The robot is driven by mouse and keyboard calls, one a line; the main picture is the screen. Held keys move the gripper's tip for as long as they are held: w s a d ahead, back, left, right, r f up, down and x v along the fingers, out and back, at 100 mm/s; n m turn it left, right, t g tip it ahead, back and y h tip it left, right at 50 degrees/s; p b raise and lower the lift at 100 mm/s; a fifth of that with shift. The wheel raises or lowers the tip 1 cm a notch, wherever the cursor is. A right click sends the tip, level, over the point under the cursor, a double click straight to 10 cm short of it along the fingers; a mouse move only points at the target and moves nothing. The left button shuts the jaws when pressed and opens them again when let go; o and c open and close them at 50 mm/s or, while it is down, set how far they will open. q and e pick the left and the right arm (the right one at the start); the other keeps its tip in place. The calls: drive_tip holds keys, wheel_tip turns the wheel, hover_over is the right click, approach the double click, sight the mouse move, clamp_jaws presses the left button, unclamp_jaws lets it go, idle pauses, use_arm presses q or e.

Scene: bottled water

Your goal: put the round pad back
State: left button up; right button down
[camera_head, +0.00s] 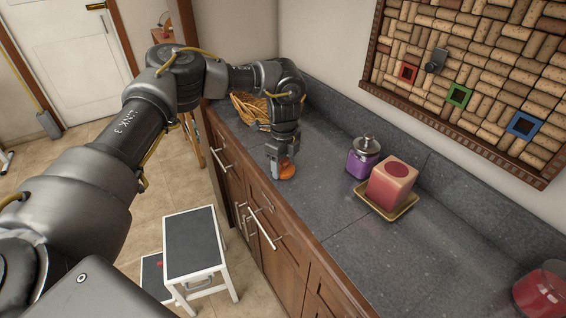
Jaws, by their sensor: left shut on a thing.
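My left gripper (279,163) reaches down over the dark stone counter near its front edge. It is shut on a small orange round thing (288,170), which I take to be the round pad. The thing is at or just above the counter top; I cannot tell whether it touches. The fingers hide part of it. My right gripper is not in view.
A wicker basket (247,108) stands behind my left gripper. A purple jar (362,160) and a pink block candle on a gold tray (411,204) stand to the right. A red jar (541,292) is at far right. A step stool (195,243) stands on the floor. The counter's front middle is clear.

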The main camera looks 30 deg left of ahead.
use_arm(q)
drive_tip(key=shift+s+f, duration=0.1)
drive_tip(key=o, duration=0.9)
wheel_tip(320, 180, up, 12)
drive_tip(key=shift+r+b, duration=0.2)
drive_tip(key=shift+b, duration=0.35)
